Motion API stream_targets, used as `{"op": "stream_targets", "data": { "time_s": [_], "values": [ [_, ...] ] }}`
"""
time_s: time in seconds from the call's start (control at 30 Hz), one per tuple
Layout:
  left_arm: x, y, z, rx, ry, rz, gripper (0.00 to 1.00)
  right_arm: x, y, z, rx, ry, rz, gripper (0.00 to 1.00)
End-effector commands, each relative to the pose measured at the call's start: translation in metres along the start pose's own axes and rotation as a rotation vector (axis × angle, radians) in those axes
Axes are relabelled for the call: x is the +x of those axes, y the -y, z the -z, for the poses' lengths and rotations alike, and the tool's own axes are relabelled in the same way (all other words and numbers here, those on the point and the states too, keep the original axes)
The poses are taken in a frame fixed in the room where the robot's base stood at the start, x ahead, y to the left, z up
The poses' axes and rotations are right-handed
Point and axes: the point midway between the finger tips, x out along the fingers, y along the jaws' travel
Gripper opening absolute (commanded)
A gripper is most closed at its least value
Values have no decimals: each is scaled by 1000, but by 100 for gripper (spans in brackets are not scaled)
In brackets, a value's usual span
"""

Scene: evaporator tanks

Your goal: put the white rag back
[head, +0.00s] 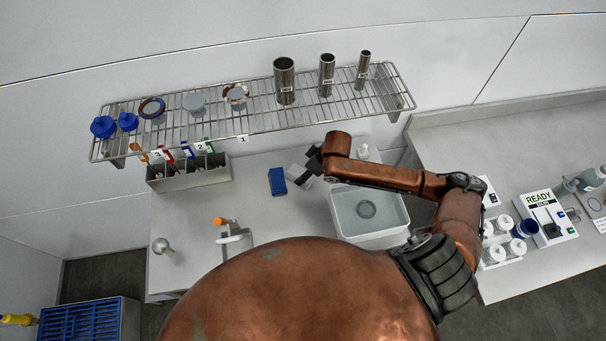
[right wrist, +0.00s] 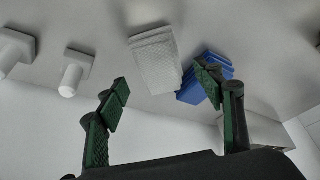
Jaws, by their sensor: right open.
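The white rag (head: 298,177), a folded pale stack, lies on the counter just left of the sink. It also shows in the right wrist view (right wrist: 156,62), ahead of the fingers. A folded blue rag (head: 277,181) lies just left of it; in the right wrist view the blue rag (right wrist: 190,92) is partly behind one finger. My right gripper (head: 314,162) is over the counter beside the white rag and partly covers it in the head view. In the right wrist view my right gripper (right wrist: 163,85) is open, with nothing between its fingers. My left gripper is not in view.
A wire shelf (head: 215,122) with cups and blue lids hangs above the counter. A metal holder (head: 190,176) with colour-tagged tools stands left. The sink (head: 384,236) lies right of the rags. White-lidded jars (head: 494,254) stand on the right bench.

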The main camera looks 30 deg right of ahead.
Motion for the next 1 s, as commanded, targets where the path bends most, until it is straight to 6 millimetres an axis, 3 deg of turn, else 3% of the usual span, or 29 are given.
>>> {"op": "stream_targets", "data": {
  "time_s": [0.2, 0.4, 1.0],
  "values": [
    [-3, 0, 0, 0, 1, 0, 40, -44, 0, 0, -2, 1, -1, 62],
    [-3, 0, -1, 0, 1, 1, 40, -66, 0, 0, -1, 1, 0, 62],
    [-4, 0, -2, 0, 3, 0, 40, -70, 0, 0, 0, 1, 0, 62]
  ]
}}
